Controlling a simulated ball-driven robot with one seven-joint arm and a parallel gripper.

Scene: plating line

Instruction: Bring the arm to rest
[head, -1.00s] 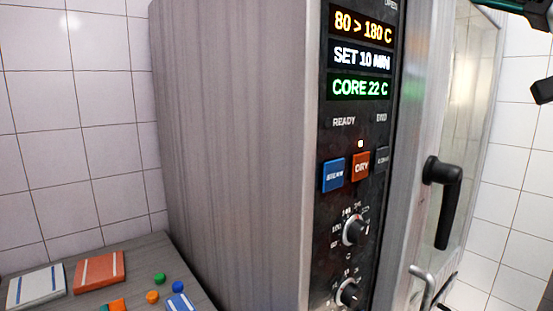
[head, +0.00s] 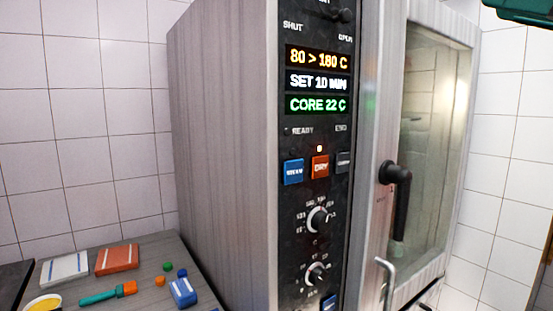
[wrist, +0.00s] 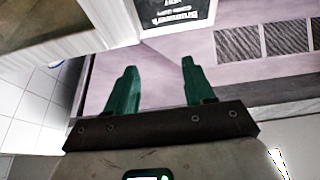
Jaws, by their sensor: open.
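My gripper (wrist: 161,86) shows in the wrist view with its two dark green fingers spread apart and nothing between them. Past the fingers is a pale pinkish surface, with no object touching them. The gripper's fingers do not show in the head view. Only a dark green piece, seemingly of my arm, cuts into its top right corner.
A steel oven (head: 225,130) fills the middle of the head view, its glass door (head: 432,120) closed with a black handle (head: 396,190).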

